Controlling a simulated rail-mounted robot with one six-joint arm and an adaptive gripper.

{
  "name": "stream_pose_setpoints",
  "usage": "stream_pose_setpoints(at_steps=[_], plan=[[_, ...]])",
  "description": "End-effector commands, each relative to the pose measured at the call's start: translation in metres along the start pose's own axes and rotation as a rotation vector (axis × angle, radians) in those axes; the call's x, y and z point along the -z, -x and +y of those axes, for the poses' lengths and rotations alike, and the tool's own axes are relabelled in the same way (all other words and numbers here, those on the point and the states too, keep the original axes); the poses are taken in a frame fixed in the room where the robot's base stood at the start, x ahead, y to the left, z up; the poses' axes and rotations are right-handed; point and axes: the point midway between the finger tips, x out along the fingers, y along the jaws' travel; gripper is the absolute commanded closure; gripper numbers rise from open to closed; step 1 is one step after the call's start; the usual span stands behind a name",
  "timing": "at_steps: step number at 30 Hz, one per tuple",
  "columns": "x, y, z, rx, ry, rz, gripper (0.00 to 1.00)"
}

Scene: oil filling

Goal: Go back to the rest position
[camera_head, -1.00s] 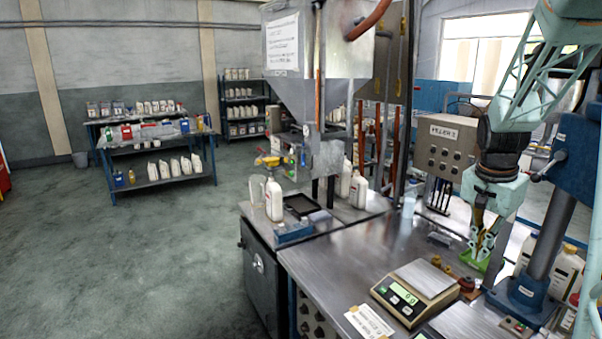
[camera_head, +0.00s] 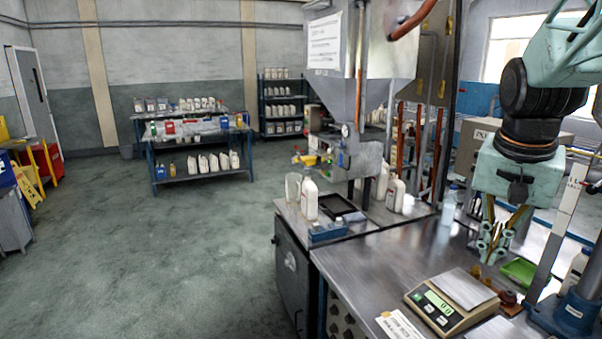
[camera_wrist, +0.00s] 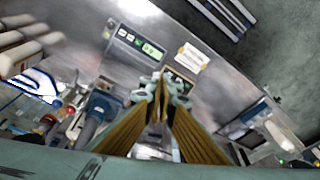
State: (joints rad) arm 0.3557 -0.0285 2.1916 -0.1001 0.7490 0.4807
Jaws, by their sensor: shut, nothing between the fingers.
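My gripper (camera_head: 496,250) hangs pointing down at the right in the head view, above the metal worktable (camera_head: 385,262). Its fingers are together and hold nothing. In the wrist view the gripper (camera_wrist: 163,90) shows its tips close together, over the table near the digital scale (camera_wrist: 135,42). The scale also shows below and left of the gripper in the head view (camera_head: 450,302). The gripper touches no object that I can make out.
A green tray (camera_head: 520,270) lies right of the gripper. A blue stand (camera_head: 572,312) is at the lower right. The filling hopper (camera_head: 352,70) and white bottles (camera_head: 309,199) are left of the gripper. Shelves with bottles (camera_head: 196,150) stand at the back, with open floor before them.

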Motion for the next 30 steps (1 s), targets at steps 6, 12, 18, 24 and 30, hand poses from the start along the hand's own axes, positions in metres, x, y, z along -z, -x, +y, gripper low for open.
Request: stream_pose_setpoints(at_steps=[6,12,18,24,30], plan=[[-0.038,0.025,-0.009,0.024,0.094,0.01,1.0],[-0.073,0.043,-0.014,0.046,0.18,0.019,1.0],[-0.108,0.06,-0.016,0.067,0.265,0.028,1.0],[-0.143,0.074,-0.015,0.089,0.35,0.038,1.0],[-0.177,0.085,-0.012,0.111,0.437,0.048,1.0]])
